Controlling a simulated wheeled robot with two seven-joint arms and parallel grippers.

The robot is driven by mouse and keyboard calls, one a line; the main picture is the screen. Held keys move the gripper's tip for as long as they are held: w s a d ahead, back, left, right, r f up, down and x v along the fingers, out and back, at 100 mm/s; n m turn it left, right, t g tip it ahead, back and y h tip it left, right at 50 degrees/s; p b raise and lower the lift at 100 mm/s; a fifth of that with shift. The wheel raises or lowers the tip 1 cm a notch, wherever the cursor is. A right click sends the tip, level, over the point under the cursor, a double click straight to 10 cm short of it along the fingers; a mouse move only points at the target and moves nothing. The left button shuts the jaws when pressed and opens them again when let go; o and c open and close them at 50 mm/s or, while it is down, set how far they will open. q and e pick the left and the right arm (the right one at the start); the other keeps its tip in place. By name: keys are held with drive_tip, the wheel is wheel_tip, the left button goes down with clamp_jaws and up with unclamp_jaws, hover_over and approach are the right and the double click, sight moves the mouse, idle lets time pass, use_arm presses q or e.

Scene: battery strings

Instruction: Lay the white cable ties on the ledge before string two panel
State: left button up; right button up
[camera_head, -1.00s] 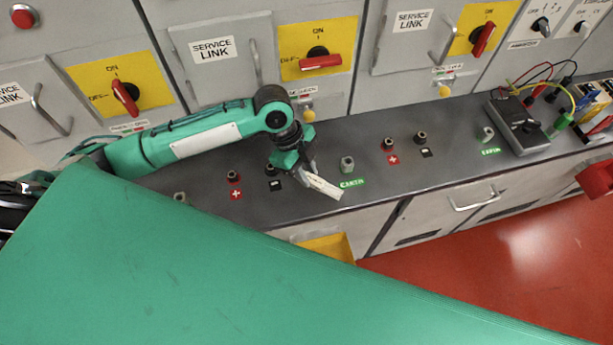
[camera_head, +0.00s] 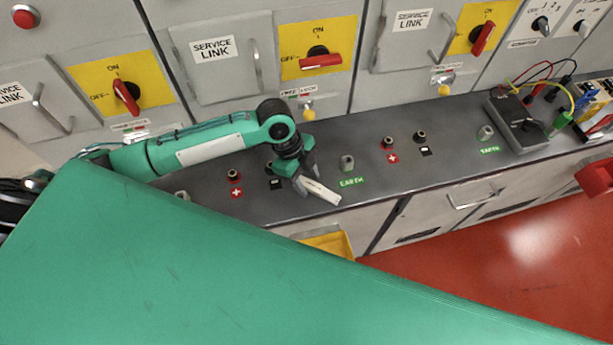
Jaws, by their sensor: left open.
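The white cable ties (camera_head: 322,192) are a pale narrow bundle at the front edge of the dark grey ledge (camera_head: 385,185), below the middle panel with its yellow switch plate. My left gripper (camera_head: 307,178) is open, with its fingers spread around the near end of the ties. That end is partly hidden by the fingers, and I cannot tell whether the ties touch the ledge. My right gripper is not in view.
Terminal posts stand along the ledge, with one (camera_head: 347,163) by a green EARTH label close to the gripper. A dark meter box (camera_head: 517,125) with coloured leads is to the right. A yellow bin (camera_head: 328,245) is below the front edge.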

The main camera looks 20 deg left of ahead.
use_arm(q)
drive_tip(key=p+v, duration=1)
drive_tip(key=v, duration=0.2)
drive_tip(key=shift+p, duration=0.4)
idle(0.3)
